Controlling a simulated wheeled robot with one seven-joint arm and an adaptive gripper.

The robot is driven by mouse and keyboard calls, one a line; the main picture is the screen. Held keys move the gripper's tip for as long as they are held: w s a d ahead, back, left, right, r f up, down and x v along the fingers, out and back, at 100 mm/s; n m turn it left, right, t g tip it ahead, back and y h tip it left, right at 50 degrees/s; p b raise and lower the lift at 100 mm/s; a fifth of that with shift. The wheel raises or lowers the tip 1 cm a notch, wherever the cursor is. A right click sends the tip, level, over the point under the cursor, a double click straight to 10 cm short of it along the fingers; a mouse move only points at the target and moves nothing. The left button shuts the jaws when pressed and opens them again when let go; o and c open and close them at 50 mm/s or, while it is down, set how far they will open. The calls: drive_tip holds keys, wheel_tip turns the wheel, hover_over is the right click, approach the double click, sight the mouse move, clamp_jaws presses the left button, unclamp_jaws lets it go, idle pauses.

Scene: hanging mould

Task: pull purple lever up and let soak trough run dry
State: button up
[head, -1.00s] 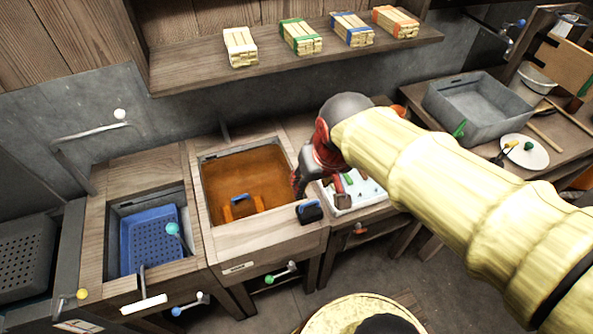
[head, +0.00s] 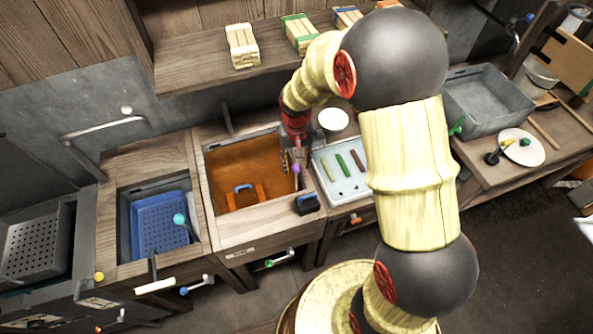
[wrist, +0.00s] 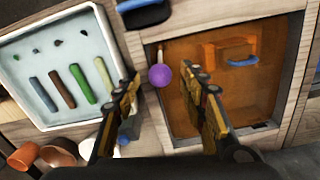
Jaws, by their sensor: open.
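The soak trough (head: 228,248) is a wooden-framed basin of orange-brown liquid, also in the wrist view (wrist: 298,120). An orange piece with a blue handle (head: 242,187) sits in the liquid. The purple lever's ball knob (head: 296,169) is at the trough's right inner side, on a pale rod; in the wrist view the knob (wrist: 160,76) shows between the fingertips, nearer the left one. My gripper (head: 291,160) points down over that side, open and empty, its fingers either side of the knob in the wrist view. I cannot tell whether a finger touches it.
A pale tray (head: 346,200) with coloured sticks adjoins the trough on the right. A black-and-blue block (head: 308,204) sits on the trough's front right corner. A blue basket (head: 160,222) stands in the left basin. A shelf (head: 200,72) with bundles hangs behind.

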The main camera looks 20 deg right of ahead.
drive_tip(key=shift+f+b, duration=0.4)
drive_tip(key=shift+f, duration=2.25)
drive_tip(key=shift+c, duration=1.4)
drive_tip(key=c, duration=0.8)
clamp_jaws()
